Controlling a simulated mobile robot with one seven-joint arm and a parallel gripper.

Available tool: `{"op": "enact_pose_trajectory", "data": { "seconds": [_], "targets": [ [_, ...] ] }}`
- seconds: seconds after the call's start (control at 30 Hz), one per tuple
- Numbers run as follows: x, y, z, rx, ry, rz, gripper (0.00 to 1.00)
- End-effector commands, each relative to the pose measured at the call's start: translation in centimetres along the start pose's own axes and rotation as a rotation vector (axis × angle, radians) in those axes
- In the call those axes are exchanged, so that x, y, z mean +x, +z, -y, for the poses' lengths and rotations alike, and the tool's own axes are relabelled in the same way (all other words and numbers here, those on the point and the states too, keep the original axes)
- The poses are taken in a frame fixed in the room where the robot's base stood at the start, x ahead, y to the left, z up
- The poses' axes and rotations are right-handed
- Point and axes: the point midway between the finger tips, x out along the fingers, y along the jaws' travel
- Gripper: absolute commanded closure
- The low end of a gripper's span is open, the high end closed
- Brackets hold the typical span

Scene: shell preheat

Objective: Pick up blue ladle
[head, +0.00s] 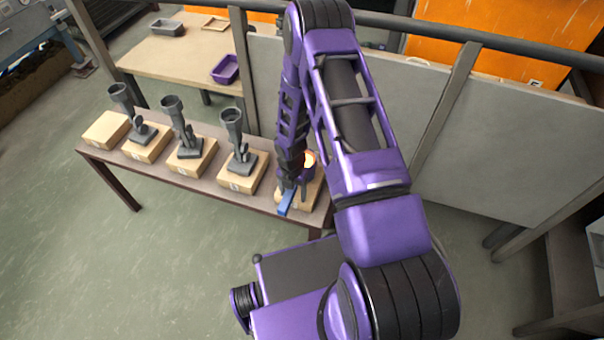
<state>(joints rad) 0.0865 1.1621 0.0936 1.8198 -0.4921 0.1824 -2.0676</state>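The blue ladle (285,205) is at the right end of the low bench (155,180). Only a short blue bar of it shows, beside and over a pale wooden block (311,193). My gripper (289,186) points down at the blue bar's far end and is right at it or touching it. My fingers are small and dark here, so I cannot tell whether they are open or closed on the ladle. My arm hides part of this spot.
A purple holder with a glowing orange top (310,158) stands close behind my gripper. Several grey funnel-topped stands, one of them here (233,140), sit on wooden blocks to the left. Grey panels (450,150) rise behind. A back table (185,60) carries trays.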

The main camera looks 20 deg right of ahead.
Motion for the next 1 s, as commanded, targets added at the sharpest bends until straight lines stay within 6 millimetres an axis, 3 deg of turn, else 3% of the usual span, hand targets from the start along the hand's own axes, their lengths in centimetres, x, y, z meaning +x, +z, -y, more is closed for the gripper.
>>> {"op": "enact_pose_trajectory", "data": {
  "seconds": [0.17,0.53,1.0],
  "targets": [
    [-0.05,0.03,0.0,0.0,0.0,0.001,0.32],
    [-0.08,0.03,0.02,0.0,0.0,0.0,0.98],
    [-0.62,0.15,-0.04,0.0,0.001,0.003,1.0]
  ]
}}
